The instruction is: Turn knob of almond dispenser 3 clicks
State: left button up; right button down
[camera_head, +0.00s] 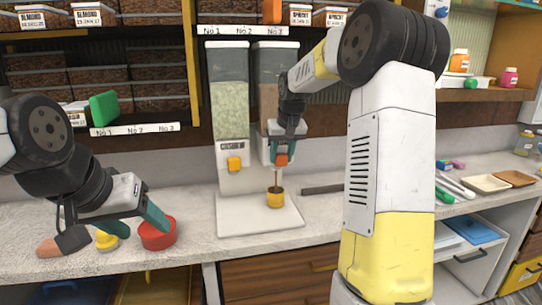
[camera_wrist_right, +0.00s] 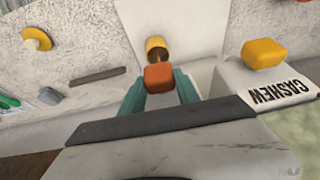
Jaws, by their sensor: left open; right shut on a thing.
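The almond dispenser (camera_head: 268,100) is the right one of two clear-fronted dispensers and holds brown contents; its label is hidden. My right gripper (camera_head: 281,158) is shut on its orange knob; in the right wrist view the teal fingers sit on both sides of the knob (camera_wrist_right: 158,76). A small yellow cup (camera_head: 275,198) stands below the outlet on the white base, with brown matter in and just above it. It also shows in the right wrist view (camera_wrist_right: 156,43). My left gripper (camera_head: 118,222) is open above the counter at the left, near a red bowl (camera_head: 158,238).
The left dispenser (camera_head: 230,105) holds pale contents, has a yellow-orange knob (camera_wrist_right: 262,54) and reads CASHEW. A small yellow item (camera_head: 106,241) lies under my left gripper. A dark flat bar (camera_head: 322,188) lies right of the base. Shelves with boxes stand behind.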

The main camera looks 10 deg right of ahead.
jog(key=y, duration=0.2)
jog(key=d+y, duration=0.1)
jog(key=y, duration=0.1)
jog(key=shift+f+m, duration=0.1)
jog(key=shift+m, duration=0.3)
jog(key=y, duration=0.3)
jog(key=m+y, duration=0.1)
jog(key=shift+d+f, duration=0.25)
jog(key=y, duration=0.3)
jog(key=m+y, duration=0.1)
jog(key=shift+d+f+t+y, duration=0.15)
jog(key=shift+f+t+y, duration=0.15)
jog(key=shift+t, duration=0.1)
jog(key=shift+f+m+t+y, duration=0.25)
jog(key=shift+m+t+y, duration=0.35)
jog(key=shift+y, duration=1)
jog(key=c, duration=0.9)
grip_release()
